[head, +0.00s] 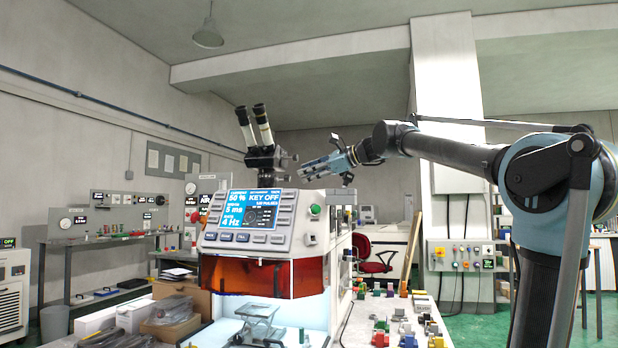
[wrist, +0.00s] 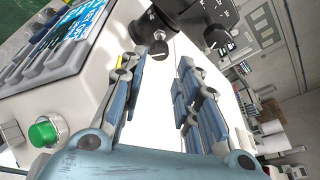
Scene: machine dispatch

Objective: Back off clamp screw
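The binocular microscope head (head: 262,135) stands on top of the white laser machine (head: 300,222). In the wrist view its black mount (wrist: 178,14) is at the top, with one dark knob (wrist: 160,47) just beyond my fingertips and another knob (wrist: 218,37) to the right. I cannot tell which is the clamp screw. My gripper (head: 304,172) is above the machine top, right of the microscope in the head view. In the wrist view my gripper (wrist: 163,62) has its blue fingers apart, pointing at the mount, with nothing visible between them. Contact with the knob cannot be told.
The machine's lit display panel (head: 250,210) and green button (wrist: 43,131) are close to my gripper's left in the wrist view. A bench (head: 365,325) with several small coloured parts stands right of the machine. Cardboard boxes (head: 180,292) lie at left.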

